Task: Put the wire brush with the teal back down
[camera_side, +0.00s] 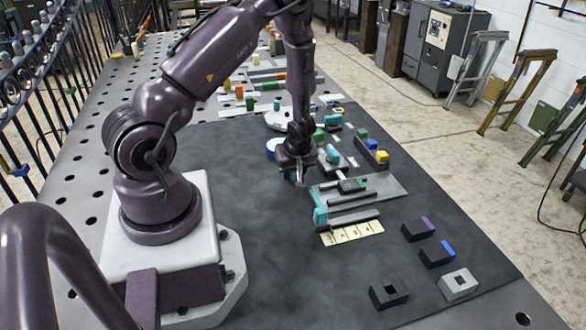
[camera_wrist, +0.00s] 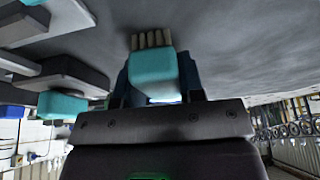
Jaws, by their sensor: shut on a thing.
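My gripper (camera_side: 296,172) is over the dark mat in the side view, just left of a grey plate with fixtures. It is shut on the wire brush. In the wrist view the wire brush (camera_wrist: 152,68) shows a teal back held between the jaws. Its pale bristles (camera_wrist: 151,40) point toward the top of the picture, where the grey mat surface fills the background. In the side view only a small bit of teal shows at the jaws. I cannot tell whether the bristles touch the mat.
The grey plate (camera_side: 386,187) bears bars and a teal-ended piece (camera_side: 320,215). A cream marked strip (camera_side: 352,233) lies in front of it. Several dark and grey blocks (camera_side: 459,284) lie front right. The mat's left front (camera_side: 270,240) is clear.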

